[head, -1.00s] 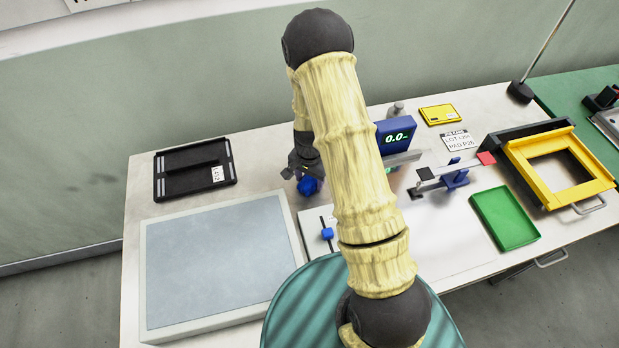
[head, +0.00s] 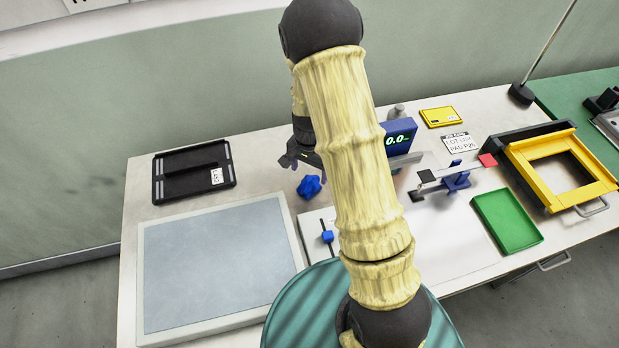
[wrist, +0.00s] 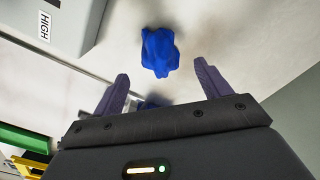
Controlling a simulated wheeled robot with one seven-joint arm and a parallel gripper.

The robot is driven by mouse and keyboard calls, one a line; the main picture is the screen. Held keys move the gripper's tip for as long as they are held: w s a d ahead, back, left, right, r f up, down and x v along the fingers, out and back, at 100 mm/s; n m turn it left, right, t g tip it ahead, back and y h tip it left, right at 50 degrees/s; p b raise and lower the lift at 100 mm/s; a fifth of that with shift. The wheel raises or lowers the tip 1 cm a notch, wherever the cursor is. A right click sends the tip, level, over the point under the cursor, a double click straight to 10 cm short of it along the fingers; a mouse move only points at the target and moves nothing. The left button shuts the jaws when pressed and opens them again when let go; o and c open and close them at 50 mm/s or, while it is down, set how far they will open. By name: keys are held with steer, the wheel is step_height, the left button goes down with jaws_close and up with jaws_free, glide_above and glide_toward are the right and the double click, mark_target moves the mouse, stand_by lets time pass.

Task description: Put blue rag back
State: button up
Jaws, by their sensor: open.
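The blue rag (head: 310,187) lies crumpled on the white table, between the black tray and the blue display unit. It also shows in the wrist view (wrist: 160,51), beyond the fingertips and roughly between them. My gripper (head: 297,160) is just above and behind the rag in the head view, partly hidden by my arm. In the wrist view my gripper (wrist: 160,82) has its two purple fingers spread wide with nothing between them. The rag is apart from the fingers.
A black tray (head: 160,184) is at the back left, and a large grey-blue panel (head: 215,260) lies in front of it. The display unit (head: 399,136) stands right of my arm. A green tray (head: 507,222) and yellow frame (head: 520,160) are at the right.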

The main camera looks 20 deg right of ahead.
mark_target(309, 179)
step_height(309, 179, up, 6)
steer(key=shift+r+b, duration=0.15)
steer(key=shift+b, duration=0.25)
stand_by(0.4)
steer(key=s+r+n+t, duration=0.2)
steer(key=s+r+n, duration=0.7)
steer(key=s, duration=0.5)
steer(key=shift+s+t, duration=0.25)
steer(key=shift+t, duration=0.05)
steer(key=shift+r, duration=0.1)
